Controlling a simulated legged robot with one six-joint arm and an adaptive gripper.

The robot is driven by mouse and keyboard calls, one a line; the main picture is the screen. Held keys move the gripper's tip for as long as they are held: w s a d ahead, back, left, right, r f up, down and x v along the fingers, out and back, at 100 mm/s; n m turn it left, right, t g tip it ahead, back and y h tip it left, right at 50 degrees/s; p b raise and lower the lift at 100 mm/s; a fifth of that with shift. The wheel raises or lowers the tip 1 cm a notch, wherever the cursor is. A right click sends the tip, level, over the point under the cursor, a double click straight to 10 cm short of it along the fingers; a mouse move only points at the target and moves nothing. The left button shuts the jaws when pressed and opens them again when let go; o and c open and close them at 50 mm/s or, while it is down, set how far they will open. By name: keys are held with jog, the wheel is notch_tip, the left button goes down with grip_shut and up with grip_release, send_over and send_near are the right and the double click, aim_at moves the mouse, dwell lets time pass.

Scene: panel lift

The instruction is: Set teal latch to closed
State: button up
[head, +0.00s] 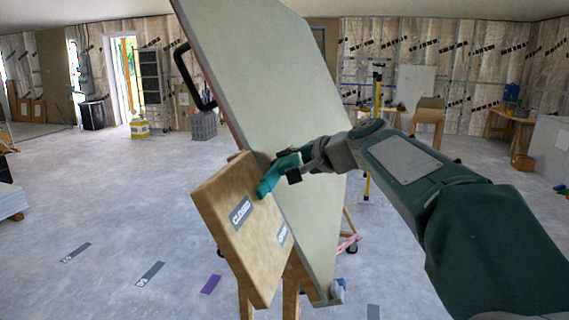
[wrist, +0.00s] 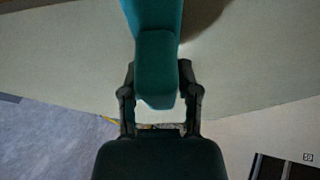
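The teal latch (head: 270,183) is mounted at the upper edge of a wooden board (head: 222,205). Its handle points up and right across the pale panel (head: 255,85), away from the CLOSED label (head: 241,212) on the board. A second label (head: 283,234) lies lower right, its text too small to read. My gripper (head: 296,172) is at the handle's free end. In the wrist view the latch (wrist: 157,65) fills the space between my fingers (wrist: 158,90), which lie close against both sides. The far finger is partly hidden in the head view.
The large panel leans tilted, with a black handle (head: 190,75) on its left edge. Wooden legs (head: 290,290) stand under the board. A purple piece (head: 211,284) lies on the floor. Open floor (head: 100,220) spreads to the left; tables and a bin (head: 93,114) stand far back.

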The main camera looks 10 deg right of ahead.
jog(key=shift+o, duration=0.9)
jog(key=shift+d+f, duration=0.1)
jog(key=shift+d, duration=0.4)
jog(key=shift+a, duration=0.1)
jog(key=shift+s, duration=0.2)
jog(key=v, duration=1.1)
jog(key=shift+d, duration=0.25)
jog(key=shift+s, duration=0.1)
jog(key=shift+d, duration=0.1)
